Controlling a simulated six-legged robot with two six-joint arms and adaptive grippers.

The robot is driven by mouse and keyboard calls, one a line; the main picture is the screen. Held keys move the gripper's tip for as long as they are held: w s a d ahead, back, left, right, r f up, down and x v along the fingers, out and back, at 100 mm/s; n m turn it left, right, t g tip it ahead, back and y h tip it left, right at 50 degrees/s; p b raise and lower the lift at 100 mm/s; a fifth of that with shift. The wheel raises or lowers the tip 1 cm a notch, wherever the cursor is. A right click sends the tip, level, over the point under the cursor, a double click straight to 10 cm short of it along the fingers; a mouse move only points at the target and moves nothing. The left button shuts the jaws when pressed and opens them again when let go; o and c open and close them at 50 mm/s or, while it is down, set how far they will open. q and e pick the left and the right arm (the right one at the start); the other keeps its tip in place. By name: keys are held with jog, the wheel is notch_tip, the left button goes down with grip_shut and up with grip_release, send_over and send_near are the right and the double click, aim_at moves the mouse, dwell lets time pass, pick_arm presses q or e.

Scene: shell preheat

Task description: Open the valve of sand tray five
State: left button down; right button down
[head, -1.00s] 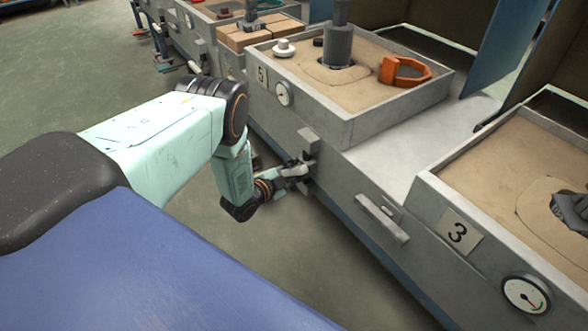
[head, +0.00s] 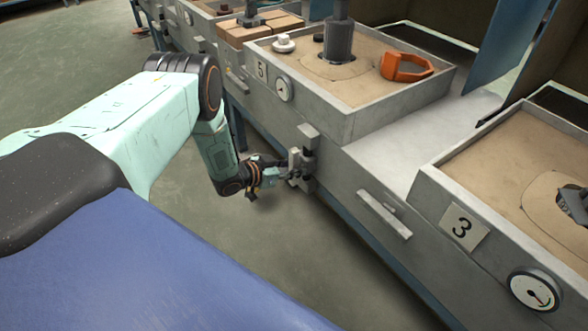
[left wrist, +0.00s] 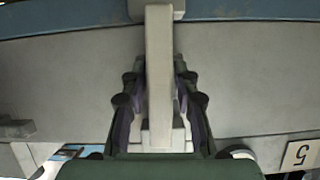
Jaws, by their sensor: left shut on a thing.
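Sand tray five (head: 345,118), marked with a "5" plate (head: 261,70), stands at the upper middle of the head view. Its grey valve handle (head: 296,160) is on the front panel below the tray. My left gripper (head: 283,174) is shut on this handle. In the left wrist view the handle (left wrist: 159,50) is a straight pale bar between the gripper's two fingers (left wrist: 159,88). It runs crosswise to the panel's blue bottom rail. The "5" plate (left wrist: 300,154) shows at the lower right there. My right gripper is not in view.
A round gauge (head: 284,89) sits beside the "5" plate. Tray three (head: 470,175), with its own gauge (head: 534,290), is at the right. Its handle (head: 385,213) lies lengthwise along the panel. An orange clamp-like part (head: 405,66) lies on tray five's sand. The floor at left is clear.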

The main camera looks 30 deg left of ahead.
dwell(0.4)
pick_arm(q)
jog(key=c, duration=1.2)
grip_release()
jog(key=shift+o, duration=0.2)
jog(key=shift+s, duration=0.1)
jog(key=v, duration=1.2)
jog(key=shift+a+n, duration=0.15)
jog(key=shift+n, duration=0.15)
